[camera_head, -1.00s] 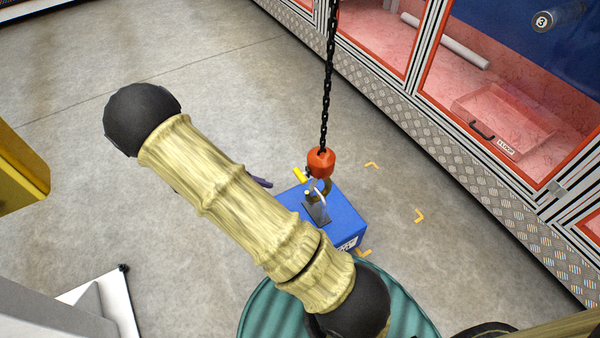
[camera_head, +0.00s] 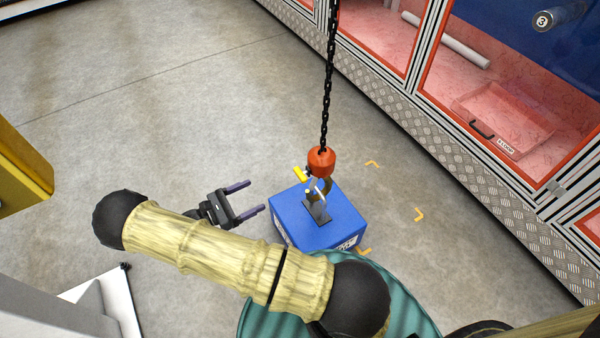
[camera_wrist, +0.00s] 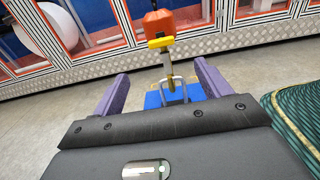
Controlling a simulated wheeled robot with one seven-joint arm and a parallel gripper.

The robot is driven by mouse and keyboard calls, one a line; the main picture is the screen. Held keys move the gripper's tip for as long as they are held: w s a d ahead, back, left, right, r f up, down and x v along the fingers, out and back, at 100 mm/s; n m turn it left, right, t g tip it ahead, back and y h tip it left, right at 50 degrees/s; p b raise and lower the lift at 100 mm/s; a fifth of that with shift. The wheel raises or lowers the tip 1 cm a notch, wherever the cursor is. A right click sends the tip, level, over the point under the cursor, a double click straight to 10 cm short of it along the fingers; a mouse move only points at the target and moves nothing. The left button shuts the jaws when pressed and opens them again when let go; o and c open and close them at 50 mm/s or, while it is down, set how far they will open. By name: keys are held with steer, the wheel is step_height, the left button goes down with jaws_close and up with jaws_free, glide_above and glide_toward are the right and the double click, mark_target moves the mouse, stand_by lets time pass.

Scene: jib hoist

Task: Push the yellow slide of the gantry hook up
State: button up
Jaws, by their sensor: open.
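The yellow slide (camera_head: 300,174) sits on the left side of the gantry hook, just below the orange hook block (camera_head: 321,161). In the wrist view the yellow slide (camera_wrist: 161,43) is a short bar across the front of the hook, under the orange block (camera_wrist: 158,22). The hook (camera_wrist: 170,75) hangs at the metal loop on top of the blue box (camera_head: 334,217). My gripper (camera_head: 249,199) is open and empty, to the left of the hook and apart from it. In the wrist view its purple fingers (camera_wrist: 163,92) stand either side of the hook's line, with the hook beyond them.
A black chain (camera_head: 327,90) runs up from the hook block. Yellow corner marks (camera_head: 420,215) lie on the floor around the box. A framed cabinet wall (camera_head: 480,150) stands behind to the right. Bare floor (camera_head: 180,130) lies to the left.

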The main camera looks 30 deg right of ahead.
mark_target(297, 174)
steer(key=d+b, duration=0.1)
steer(key=d, duration=0.4)
steer(key=d+b, duration=0.1)
steer(key=d, duration=0.5)
steer(key=d+b, duration=0.1)
steer(key=d, duration=0.5)
steer(key=shift+w, duration=0.25)
